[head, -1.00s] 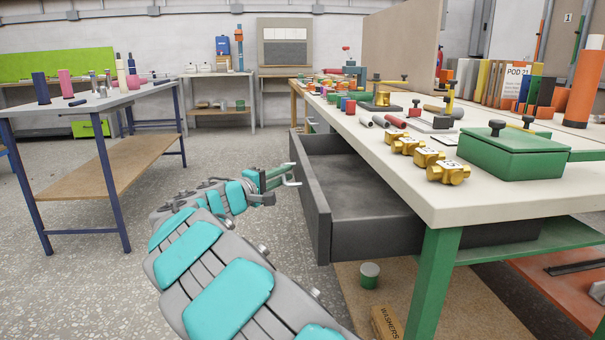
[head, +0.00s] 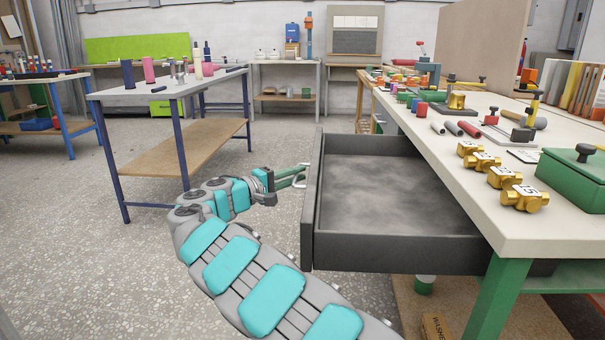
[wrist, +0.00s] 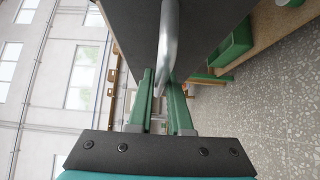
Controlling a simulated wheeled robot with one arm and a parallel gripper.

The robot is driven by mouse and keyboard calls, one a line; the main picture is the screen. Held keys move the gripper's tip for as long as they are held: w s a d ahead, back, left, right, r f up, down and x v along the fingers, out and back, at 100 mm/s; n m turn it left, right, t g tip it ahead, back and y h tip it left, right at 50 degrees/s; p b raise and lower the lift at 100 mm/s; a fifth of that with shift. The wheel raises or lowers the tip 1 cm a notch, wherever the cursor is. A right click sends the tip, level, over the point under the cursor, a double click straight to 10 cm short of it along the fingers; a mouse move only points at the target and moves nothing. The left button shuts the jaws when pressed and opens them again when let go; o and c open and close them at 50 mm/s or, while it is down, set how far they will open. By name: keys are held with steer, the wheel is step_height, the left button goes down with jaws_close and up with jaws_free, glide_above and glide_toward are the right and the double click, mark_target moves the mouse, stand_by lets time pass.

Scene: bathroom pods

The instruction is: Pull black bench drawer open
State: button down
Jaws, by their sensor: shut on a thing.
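The black bench drawer (head: 395,250) sticks far out from under the white-topped bench (head: 530,235), and its inside looks empty. Its front panel (head: 312,200) carries a silver bar handle (head: 303,178). My gripper (head: 300,175) is at that handle, on the outer face of the drawer front. In the wrist view the green fingers (wrist: 163,100) are shut on the pale bar handle (wrist: 168,45), one finger on each side of it. The drawer's dark front also shows there, close behind the handle.
Brass fittings (head: 480,160) and a green box (head: 575,178) stand on the bench top. A blue-legged table (head: 165,90) stands to the left. Below the drawer are a small green-and-grey can (head: 424,285) and a box (head: 436,328). The floor left of the drawer is clear.

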steer(key=shift+f, duration=0.1)
steer(key=c, duration=0.8)
jaws_free()
steer(key=shift+c, duration=0.2)
steer(key=v, duration=0.7)
steer(key=shift+s+a, duration=0.25)
steer(key=shift+a, duration=0.05)
